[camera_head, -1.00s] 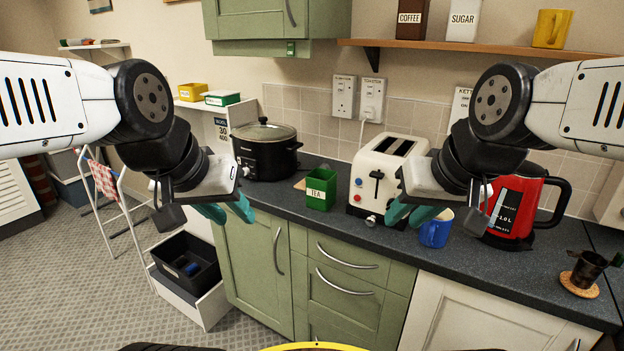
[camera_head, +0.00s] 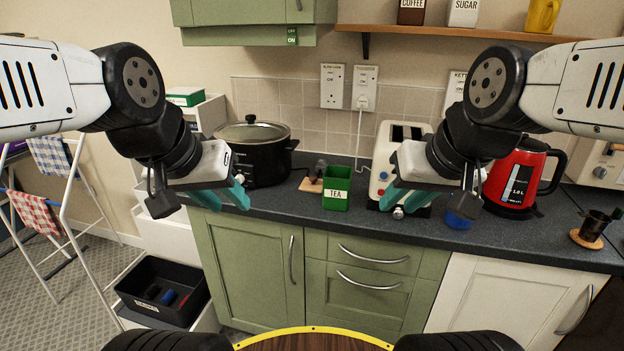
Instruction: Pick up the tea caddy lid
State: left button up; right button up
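A green tea caddy (camera_head: 336,188) marked TEA stands on the dark counter, open at the top with no lid on it. No separate lid is clearly recognisable. A flat brown piece with a dark knob-like thing (camera_head: 315,180) lies just left of the caddy; I cannot tell what it is. A green and white item (camera_head: 186,96) sits on the white unit at left, also unclear. My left gripper (camera_head: 222,196) is open and empty, in front of the black pot. My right gripper (camera_head: 408,197) is open and empty, in front of the toaster.
The counter (camera_head: 470,240) holds a black slow cooker (camera_head: 257,152), a cream toaster (camera_head: 383,165), a blue mug (camera_head: 458,219) partly hidden, a red kettle (camera_head: 519,178) and a dark cup (camera_head: 594,226) on a cork mat. A drying rack (camera_head: 62,210) and black bin (camera_head: 160,290) are at left.

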aim_at(311, 185)
jog(key=i+j+z, duration=0.15)
jog(key=i+j, duration=0.2)
jog(key=i+j+z, duration=0.2)
jog(key=i+j, duration=0.15)
jog(key=j, duration=0.15)
jog(key=i+j+z, duration=0.15)
jog(key=i+j, duration=0.15)
jog(key=j, duration=0.2)
